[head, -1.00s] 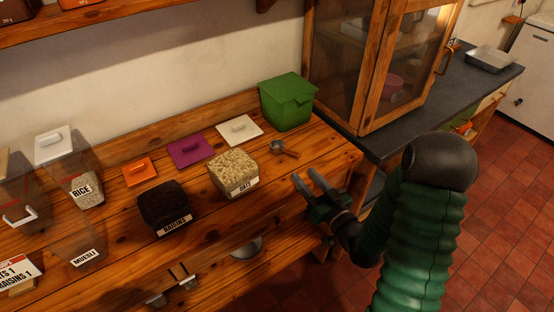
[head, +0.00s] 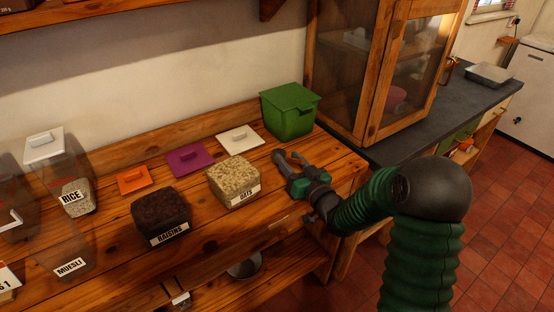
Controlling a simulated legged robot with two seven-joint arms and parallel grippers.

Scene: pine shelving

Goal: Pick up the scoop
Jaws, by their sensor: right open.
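My right gripper (head: 284,155) is open over the right end of the wooden worktop (head: 225,225), just right of the oats container. Its fingers point away toward the back wall. The small metal scoop is not clearly visible; the gripper covers the spot where it lay, between the oats container and the green box. I cannot tell whether the scoop lies between the fingers. My left gripper is not in view.
The oats container (head: 233,186) and raisins container (head: 161,216) stand open left of the gripper. Orange (head: 134,180), purple (head: 190,159) and white (head: 240,139) lids lie behind.

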